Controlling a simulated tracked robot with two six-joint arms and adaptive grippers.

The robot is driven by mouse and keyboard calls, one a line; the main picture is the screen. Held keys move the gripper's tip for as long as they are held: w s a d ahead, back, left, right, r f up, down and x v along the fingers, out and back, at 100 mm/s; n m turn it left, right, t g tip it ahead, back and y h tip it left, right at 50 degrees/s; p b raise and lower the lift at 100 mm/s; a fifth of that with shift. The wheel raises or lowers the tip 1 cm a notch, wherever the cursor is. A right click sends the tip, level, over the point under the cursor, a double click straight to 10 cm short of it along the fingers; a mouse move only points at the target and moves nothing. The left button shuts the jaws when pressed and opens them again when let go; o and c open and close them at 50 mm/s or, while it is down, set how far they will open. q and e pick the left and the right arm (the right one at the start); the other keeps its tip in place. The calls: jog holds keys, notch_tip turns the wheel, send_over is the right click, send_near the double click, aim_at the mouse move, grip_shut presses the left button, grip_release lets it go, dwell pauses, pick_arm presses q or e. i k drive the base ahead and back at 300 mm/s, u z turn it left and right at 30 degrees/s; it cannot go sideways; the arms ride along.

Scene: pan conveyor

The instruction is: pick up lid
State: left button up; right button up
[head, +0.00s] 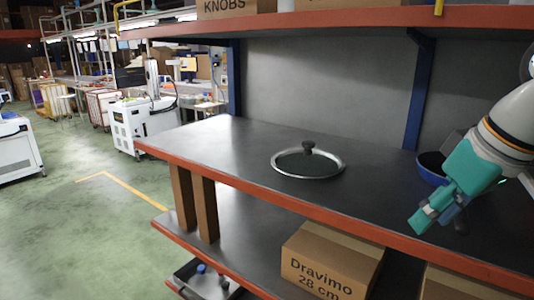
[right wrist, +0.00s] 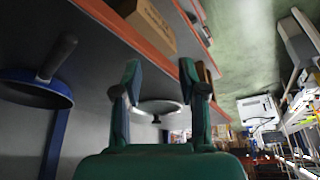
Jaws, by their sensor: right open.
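A round glass lid (head: 306,164) with a silver rim and a dark knob lies flat on the dark shelf top, knob up, near the middle of the head view. It also shows in the right wrist view (right wrist: 157,106), where the picture is upside down and the lid appears beyond and between my fingers. My right gripper (head: 438,219) is above the right part of the shelf, to the right of the lid and apart from it. In the right wrist view my right gripper (right wrist: 160,72) is open and empty. My left gripper is not in view.
A dark blue pan (head: 431,170) stands on the shelf behind my right gripper, partly hidden by my arm. Cardboard boxes (head: 328,262) sit on the lower shelf. An upper shelf (head: 330,20) with an orange edge overhangs. The shelf top around the lid is clear.

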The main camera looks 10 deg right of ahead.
aim_at(307, 162)
jog(key=u, duration=0.1)
jog(key=i, duration=0.95)
jog(key=z, duration=0.1)
